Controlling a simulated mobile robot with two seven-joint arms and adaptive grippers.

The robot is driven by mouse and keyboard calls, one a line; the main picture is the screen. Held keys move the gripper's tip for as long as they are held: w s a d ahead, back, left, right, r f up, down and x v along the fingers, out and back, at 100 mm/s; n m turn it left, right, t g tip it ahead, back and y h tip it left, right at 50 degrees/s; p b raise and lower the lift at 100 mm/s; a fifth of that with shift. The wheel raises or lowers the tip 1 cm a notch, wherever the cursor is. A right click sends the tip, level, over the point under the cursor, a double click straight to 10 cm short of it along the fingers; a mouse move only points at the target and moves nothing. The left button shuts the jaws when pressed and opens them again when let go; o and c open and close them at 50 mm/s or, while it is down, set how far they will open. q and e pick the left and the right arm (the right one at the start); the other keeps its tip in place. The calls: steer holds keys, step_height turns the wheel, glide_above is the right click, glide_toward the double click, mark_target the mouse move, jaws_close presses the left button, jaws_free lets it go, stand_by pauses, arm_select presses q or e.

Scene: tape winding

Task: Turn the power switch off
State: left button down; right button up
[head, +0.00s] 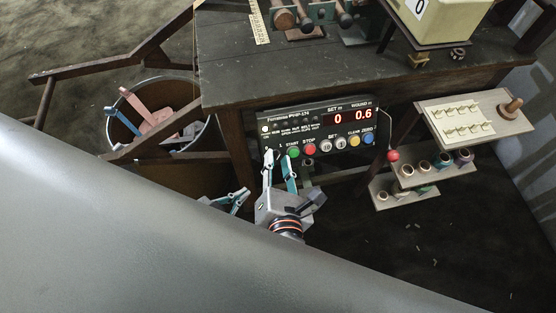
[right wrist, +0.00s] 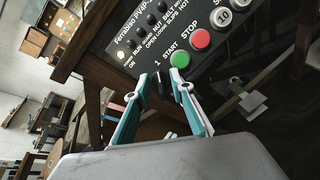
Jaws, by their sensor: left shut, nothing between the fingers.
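The black control box (head: 318,128) hangs under the front edge of the bench, with START, STOP and other coloured buttons and a red display reading 0 and 0.6. My right gripper (head: 278,158) is at its lower left corner, its fingers apart. In the right wrist view the power switch (right wrist: 157,88), a small dark lever below the "1" mark, shows between the fingertips. Contact cannot be told. The green START button (right wrist: 180,60) is just above the right fingertip. My left gripper (head: 242,197) is lower and to the left, shut and empty, partly hidden.
The wooden bench (head: 330,85) spans the top. A round bin (head: 205,135) with pink and blue items stands at left behind wooden bars. At right are a board with pegs (head: 500,125), a shelf with spools (head: 435,175) and a red ball (head: 393,155). The floor below right is mostly clear.

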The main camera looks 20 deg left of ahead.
jaws_close()
